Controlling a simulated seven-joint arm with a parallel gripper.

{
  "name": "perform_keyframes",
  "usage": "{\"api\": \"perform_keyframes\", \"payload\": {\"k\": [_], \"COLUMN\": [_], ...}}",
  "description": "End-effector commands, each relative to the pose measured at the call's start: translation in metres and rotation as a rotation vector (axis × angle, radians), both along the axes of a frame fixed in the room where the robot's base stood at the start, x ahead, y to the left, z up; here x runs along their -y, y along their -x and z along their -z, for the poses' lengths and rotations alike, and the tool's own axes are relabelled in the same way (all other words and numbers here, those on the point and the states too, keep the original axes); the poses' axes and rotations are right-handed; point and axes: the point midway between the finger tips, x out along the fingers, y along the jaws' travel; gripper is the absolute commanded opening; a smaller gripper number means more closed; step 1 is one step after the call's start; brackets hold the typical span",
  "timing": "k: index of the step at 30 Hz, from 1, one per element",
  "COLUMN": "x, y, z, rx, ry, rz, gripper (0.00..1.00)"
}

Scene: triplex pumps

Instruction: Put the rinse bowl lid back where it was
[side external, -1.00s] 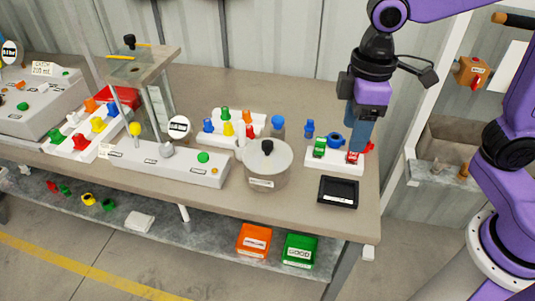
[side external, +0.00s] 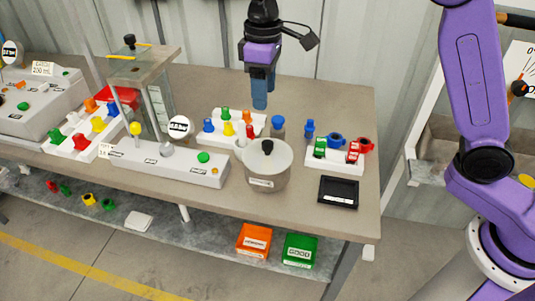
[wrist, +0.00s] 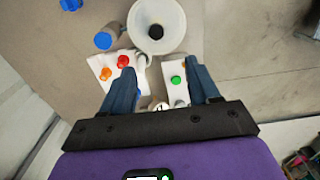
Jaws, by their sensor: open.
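The rinse bowl (side external: 267,180) is a grey-white round pot with a label, standing near the front of the table. A pale lid (side external: 282,153) with a black knob lies on top of it; I cannot tell whether it is fully seated. In the wrist view the lid (wrist: 142,36) shows at the top, beyond my fingertips. My gripper (side external: 261,104) is open and empty, in the air above and behind the bowl. Its two blue fingers (wrist: 160,70) are spread apart in the wrist view, with nothing between them held.
A black tray (side external: 338,192) and a white block with green, blue and red fittings (side external: 335,160) are right of the bowl. A white panel (side external: 165,166) lies left. A block with coloured pegs (side external: 228,128) and a blue-capped bottle (side external: 278,126) stand behind. The back right tabletop is clear.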

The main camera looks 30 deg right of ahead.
Motion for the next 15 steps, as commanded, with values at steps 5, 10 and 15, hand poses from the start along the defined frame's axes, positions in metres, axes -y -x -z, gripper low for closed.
{"api": "perform_keyframes", "payload": {"k": [5,10,15], "x": [0.001,0.001,0.001], "y": [0.001,0.001,0.001], "z": [0.035,0.067,0.094], "rx": [-0.005,-0.005,-0.004], "ry": [0.004,0.004,0.002], "rz": [0.000,0.000,0.000], "gripper": [0.61,0.61,0.61]}}
